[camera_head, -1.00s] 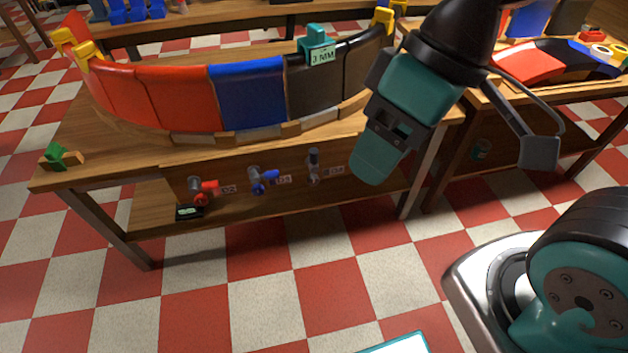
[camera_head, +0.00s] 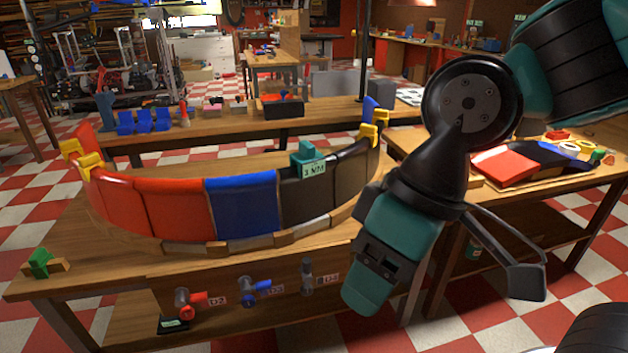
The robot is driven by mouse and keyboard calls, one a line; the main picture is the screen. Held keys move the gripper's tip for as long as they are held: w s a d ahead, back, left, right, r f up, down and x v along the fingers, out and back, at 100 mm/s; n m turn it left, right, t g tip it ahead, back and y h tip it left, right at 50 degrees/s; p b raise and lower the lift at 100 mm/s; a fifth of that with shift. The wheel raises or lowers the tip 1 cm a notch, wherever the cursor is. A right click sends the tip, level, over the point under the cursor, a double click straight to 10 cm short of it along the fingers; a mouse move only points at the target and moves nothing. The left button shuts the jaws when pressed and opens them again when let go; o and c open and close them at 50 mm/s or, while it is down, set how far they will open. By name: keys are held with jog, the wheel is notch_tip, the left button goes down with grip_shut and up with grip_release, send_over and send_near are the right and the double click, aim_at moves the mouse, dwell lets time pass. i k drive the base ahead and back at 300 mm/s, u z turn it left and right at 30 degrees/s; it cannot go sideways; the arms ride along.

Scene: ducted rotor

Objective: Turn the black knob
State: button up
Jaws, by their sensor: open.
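Three small knobs sit in a row on the wooden panel under the near table's top: a red knob (camera_head: 191,300), a blue knob (camera_head: 256,287) and, at the right, a dark grey-black knob (camera_head: 307,276). The black knob looks upright, with a small label beside it. My gripper (camera_head: 368,289) hangs to the right of the black knob, pointing down and slightly left in the picture. It is open and apart from the knob, with nothing visible in it. Its fingertips are hard to make out, and its depth relative to the panel is unclear.
A curved red, blue and black segmented duct (camera_head: 243,207) stands on the near table (camera_head: 130,268), with yellow clamps and a teal 3 MM block (camera_head: 307,160). A green-topped piece (camera_head: 40,263) lies at the left corner. Another table stands at right. Checkered floor is open in front.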

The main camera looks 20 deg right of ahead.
aim_at(306, 289)
jog(key=z, duration=3.45)
jog(key=k, duration=1.1)
jog(key=u, duration=1.95)
